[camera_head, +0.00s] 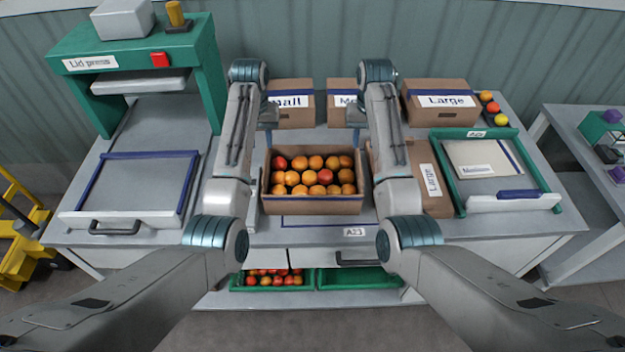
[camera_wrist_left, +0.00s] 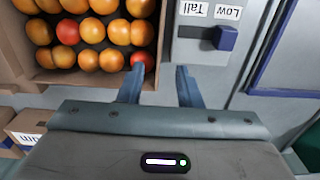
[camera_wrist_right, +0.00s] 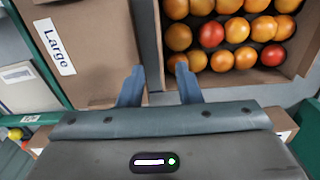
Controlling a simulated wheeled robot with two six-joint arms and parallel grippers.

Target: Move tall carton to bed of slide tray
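The tall carton (camera_head: 312,205) is an open brown box full of orange and red tomatoes, upright on the middle of the bench. The slide tray (camera_head: 122,217) is at the left, with an empty grey bed edged in blue and a front handle. My left gripper (camera_wrist_left: 160,78) is open above the carton's left wall, its fingers apart on either side of the wall in the left wrist view. My right gripper (camera_wrist_right: 160,78) is open above the carton's right wall, also with the wall between its fingers. Whether any finger touches cardboard cannot be told.
A green lid press (camera_head: 130,60) stands behind the slide tray. A Tall/Low switch (camera_wrist_left: 227,38) lies between carton and tray. A closed Large carton (camera_head: 440,200) lies close on the right, beside a green-framed tray (camera_head: 452,190). Small, Medium and Large boxes (camera_head: 440,112) line the back.

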